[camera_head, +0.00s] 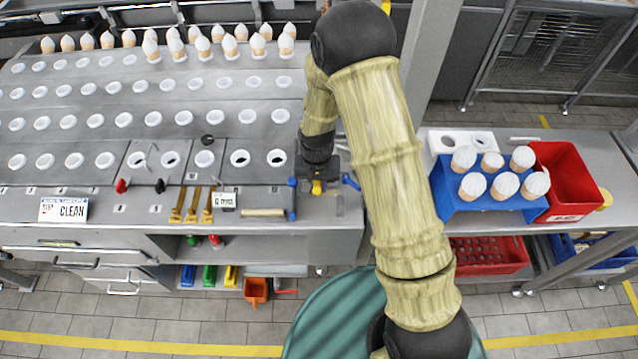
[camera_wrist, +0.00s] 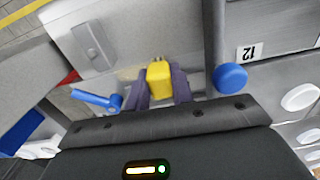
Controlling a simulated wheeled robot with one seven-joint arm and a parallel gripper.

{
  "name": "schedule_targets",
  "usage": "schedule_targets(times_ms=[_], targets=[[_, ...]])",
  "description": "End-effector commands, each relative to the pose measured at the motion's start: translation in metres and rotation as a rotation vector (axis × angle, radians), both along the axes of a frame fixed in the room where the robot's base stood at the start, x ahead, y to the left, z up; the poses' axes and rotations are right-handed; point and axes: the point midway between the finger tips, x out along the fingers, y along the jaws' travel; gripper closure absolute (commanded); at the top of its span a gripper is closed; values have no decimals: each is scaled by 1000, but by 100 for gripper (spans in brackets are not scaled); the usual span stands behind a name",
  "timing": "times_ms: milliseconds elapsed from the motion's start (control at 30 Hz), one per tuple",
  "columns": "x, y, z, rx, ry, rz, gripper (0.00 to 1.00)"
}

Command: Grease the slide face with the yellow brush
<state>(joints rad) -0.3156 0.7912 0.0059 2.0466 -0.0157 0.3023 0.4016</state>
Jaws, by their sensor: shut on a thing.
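My gripper (camera_head: 318,178) is at the right end of the metal bench, pointing down. It is shut on the yellow brush (camera_head: 317,187), which shows as a yellow block between the dark fingers in the wrist view (camera_wrist: 158,75). A grey metal surface lies below the brush, between a blue round knob (camera_wrist: 231,77) and a blue lever (camera_wrist: 98,100). I cannot tell whether the brush touches this surface, or exactly which part is the slide face.
Rows of holes and wrapped cones (camera_head: 202,46) fill the bench behind. A blue cone rack (camera_head: 480,207) and red bin (camera_head: 570,185) stand on the right-hand table.

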Motion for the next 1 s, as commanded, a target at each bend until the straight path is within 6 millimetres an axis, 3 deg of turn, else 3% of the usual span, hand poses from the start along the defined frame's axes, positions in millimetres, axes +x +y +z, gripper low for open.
schedule_targets(times_ms=[800,1000], targets=[[0,0,58,0,0,1,95],[0,0,60,0,0,1,95]])
